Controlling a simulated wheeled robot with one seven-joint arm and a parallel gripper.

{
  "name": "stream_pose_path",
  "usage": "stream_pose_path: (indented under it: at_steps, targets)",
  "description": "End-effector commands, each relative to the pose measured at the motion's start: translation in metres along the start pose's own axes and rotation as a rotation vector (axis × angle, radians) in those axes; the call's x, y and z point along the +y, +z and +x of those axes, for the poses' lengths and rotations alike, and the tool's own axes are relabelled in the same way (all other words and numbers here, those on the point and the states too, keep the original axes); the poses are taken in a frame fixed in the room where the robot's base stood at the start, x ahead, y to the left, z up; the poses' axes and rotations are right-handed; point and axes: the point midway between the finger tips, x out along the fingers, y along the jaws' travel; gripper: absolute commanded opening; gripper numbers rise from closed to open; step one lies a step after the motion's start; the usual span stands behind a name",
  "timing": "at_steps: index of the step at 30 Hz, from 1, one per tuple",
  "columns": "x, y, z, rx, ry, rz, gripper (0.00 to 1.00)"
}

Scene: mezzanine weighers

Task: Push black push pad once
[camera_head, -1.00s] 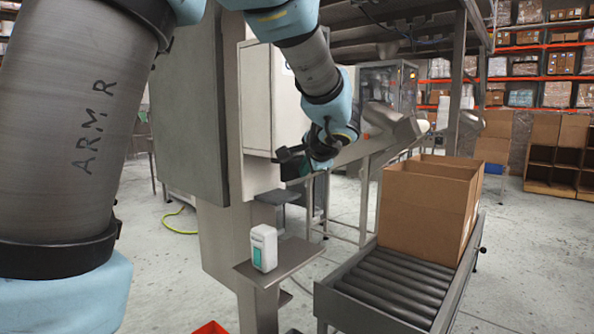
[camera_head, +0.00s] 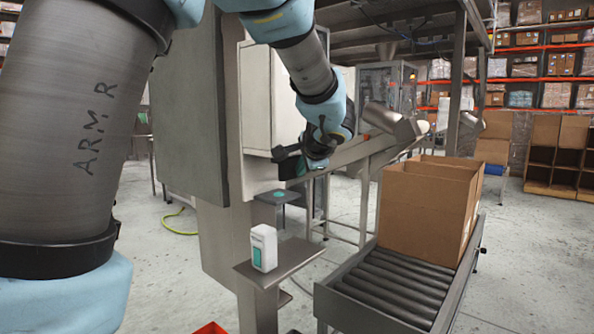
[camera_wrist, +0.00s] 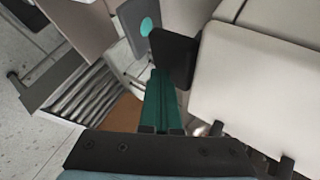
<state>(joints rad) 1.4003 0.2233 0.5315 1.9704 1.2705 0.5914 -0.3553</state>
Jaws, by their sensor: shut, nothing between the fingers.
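The black push pad (camera_head: 284,153) sticks out from the side of the pale cabinet at mid height. In the wrist view the pad (camera_wrist: 174,57) is a dark slab beside the pale panel. My gripper (camera_wrist: 158,72) has its teal fingers together and holds nothing. Their tips are right at the pad's lower left edge; I cannot tell whether they touch. In the head view my gripper (camera_head: 296,168) is at the pad, partly hidden by the wrist.
Below the pad is a small grey plate (camera_head: 276,198) with a teal disc. A white and teal dispenser (camera_head: 264,248) stands on a lower shelf (camera_head: 290,258). An open cardboard box (camera_head: 420,210) sits on a roller conveyor (camera_head: 375,296) to the right. A grey post is at left.

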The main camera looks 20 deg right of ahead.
Motion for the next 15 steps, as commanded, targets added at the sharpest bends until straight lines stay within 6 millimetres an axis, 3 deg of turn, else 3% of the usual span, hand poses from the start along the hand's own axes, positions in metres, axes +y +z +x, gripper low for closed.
stream_pose_path:
  at_steps: [15]
  targets:
    - [-0.0032,0.0039,0.0040,-0.003,-0.001,0.000,0.00]
